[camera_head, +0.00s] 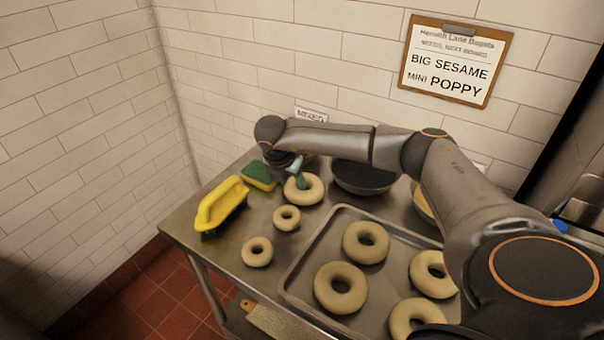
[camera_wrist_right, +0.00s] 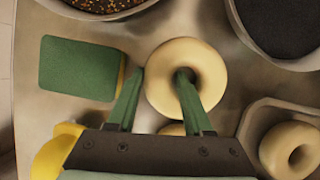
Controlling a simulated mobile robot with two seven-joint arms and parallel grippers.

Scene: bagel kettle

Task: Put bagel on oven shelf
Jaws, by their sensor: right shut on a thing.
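A large pale bagel (camera_head: 312,191) lies on the metal table, beyond the tray; it also shows in the right wrist view (camera_wrist_right: 210,70). My right gripper (camera_head: 294,178) is shut on its ring. In the right wrist view the gripper (camera_wrist_right: 160,76) has one green finger in the hole and the other against the left outer side. Two small bagels lie nearby, one closer (camera_head: 287,217) and one near the front edge (camera_head: 257,252). Several large bagels (camera_head: 341,287) lie on the tray (camera_head: 312,240). No oven shelf can be made out. My left gripper is not in view.
A green and yellow sponge (camera_head: 260,176) and a yellow brush (camera_head: 219,204) lie left of the held bagel. A bowl of black seeds (camera_head: 365,178) stands to its right; another bowl (camera_wrist_right: 105,6) holds mixed seeds. A sign (camera_head: 456,62) hangs on the tiled wall.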

